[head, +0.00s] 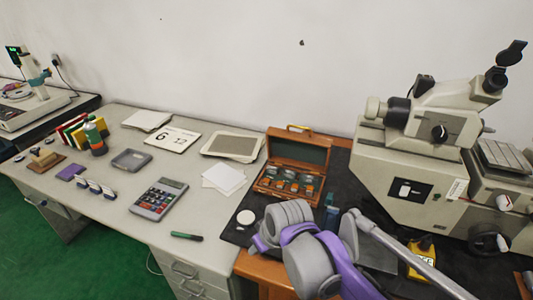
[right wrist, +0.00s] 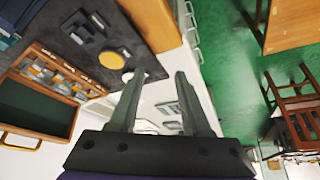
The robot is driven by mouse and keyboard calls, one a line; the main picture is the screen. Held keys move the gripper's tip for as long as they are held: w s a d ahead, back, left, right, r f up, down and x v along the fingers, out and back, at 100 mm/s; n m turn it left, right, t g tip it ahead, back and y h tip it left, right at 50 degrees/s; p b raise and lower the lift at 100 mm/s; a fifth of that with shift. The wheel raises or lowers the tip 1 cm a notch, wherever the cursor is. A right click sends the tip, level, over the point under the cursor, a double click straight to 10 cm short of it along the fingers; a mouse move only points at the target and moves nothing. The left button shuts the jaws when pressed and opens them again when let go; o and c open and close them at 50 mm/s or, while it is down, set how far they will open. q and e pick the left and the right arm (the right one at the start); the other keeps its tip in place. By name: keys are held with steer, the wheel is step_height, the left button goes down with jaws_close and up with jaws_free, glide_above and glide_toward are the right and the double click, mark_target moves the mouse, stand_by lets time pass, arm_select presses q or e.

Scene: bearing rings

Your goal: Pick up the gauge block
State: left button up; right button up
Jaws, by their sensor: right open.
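I cannot tell for sure which piece is the gauge block. In the right wrist view, small dark block-like pieces (right wrist: 83,27) lie on the dark mat (right wrist: 62,18). The hinged wooden box (head: 262,186) stands open on the mat in the head view and holds several small metal and orange-brown pieces (head: 288,180). The box also shows at the left of the right wrist view (right wrist: 40,52). My right gripper (right wrist: 157,80) is open and empty, its fingers apart and clear of the box and the small pieces. In the head view my right arm covers part of the mat. My left gripper is out of view.
A white disc (head: 245,217) lies at the mat's left edge; a gold disc (right wrist: 112,60) lies nearby. A large microscope-like machine (head: 405,175) stands right. A calculator (head: 159,198), a green-black marker (head: 187,236) and papers (head: 223,178) lie on the left desk, with bare surface between.

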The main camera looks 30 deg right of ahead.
steer(key=w+d+r+n, duration=0.1)
steer(key=w+d+r, duration=0.1)
steer(key=w, duration=0.3)
steer(key=w+d+r, duration=0.2)
steer(key=w+r, duration=0.1)
steer(key=w, duration=0.2)
steer(key=n+y, duration=0.2)
steer(key=n, duration=0.3)
glide_above(273, 168)
steer(key=s+d, duration=0.1)
steer(key=s, duration=0.2)
steer(key=shift+t, duration=0.4)
step_height(273, 168, down, 11)
steer(key=shift+f+p, duration=0.1)
steer(key=shift+p, duration=0.25)
steer(key=x, duration=0.5)
steer(key=shift+w+d+f, duration=0.1)
steer(key=shift+d+f, duration=0.05)
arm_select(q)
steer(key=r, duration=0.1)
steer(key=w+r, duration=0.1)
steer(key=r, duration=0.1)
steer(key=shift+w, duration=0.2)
arm_select(e)
steer(key=shift+c, duration=1)
jaws_close()
